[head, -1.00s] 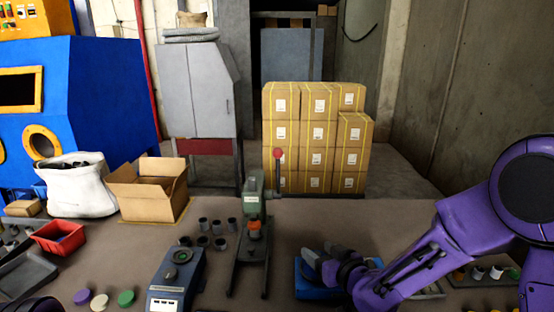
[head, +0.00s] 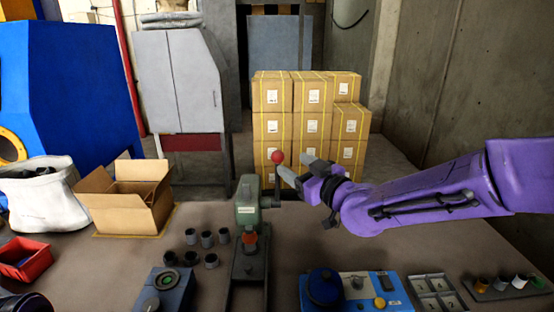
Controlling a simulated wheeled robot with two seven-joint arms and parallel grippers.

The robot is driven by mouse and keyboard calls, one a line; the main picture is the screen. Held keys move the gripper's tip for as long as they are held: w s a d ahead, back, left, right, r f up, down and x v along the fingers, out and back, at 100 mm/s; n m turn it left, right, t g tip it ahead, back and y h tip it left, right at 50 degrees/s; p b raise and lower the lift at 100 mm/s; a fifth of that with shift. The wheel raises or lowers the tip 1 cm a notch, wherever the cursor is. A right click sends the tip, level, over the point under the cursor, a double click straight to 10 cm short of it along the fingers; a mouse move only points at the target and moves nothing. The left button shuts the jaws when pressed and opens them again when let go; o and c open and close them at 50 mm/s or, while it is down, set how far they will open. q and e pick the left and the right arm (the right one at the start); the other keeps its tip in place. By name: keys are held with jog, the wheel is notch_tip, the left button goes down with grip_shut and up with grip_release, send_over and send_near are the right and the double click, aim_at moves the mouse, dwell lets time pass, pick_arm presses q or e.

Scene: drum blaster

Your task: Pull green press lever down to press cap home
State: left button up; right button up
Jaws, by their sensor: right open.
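The green press (head: 247,194) stands upright on the table, left of centre. Its lever (head: 277,183) rises on the right side and ends in a red ball knob (head: 277,158). An orange-red part (head: 250,241) sits under the press head; I cannot tell the cap from it. My right gripper (head: 295,168) is open and empty, its fingers pointing left, just right of the lever near the knob. One fingertip appears very close to the lever rod; I cannot tell if it touches.
Several dark cups (head: 207,239) stand left of the press. A blue-grey device (head: 165,290) is at the front, and a blue box with a yellow button (head: 355,290) is front right. An open carton (head: 125,205) and red bin (head: 22,262) are at left.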

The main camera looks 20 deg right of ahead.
aim_at(282, 158)
jog(key=shift+p+x, duration=0.85)
jog(key=shift+x, duration=0.25)
jog(key=p+x, duration=0.1)
jog(key=x, duration=0.4)
jog(key=shift+w+a+f, duration=0.15)
jog(key=shift+w+f, duration=0.05)
jog(key=shift+w+p, duration=0.25)
jog(key=shift+p, duration=0.05)
jog(key=shift+s, duration=0.1)
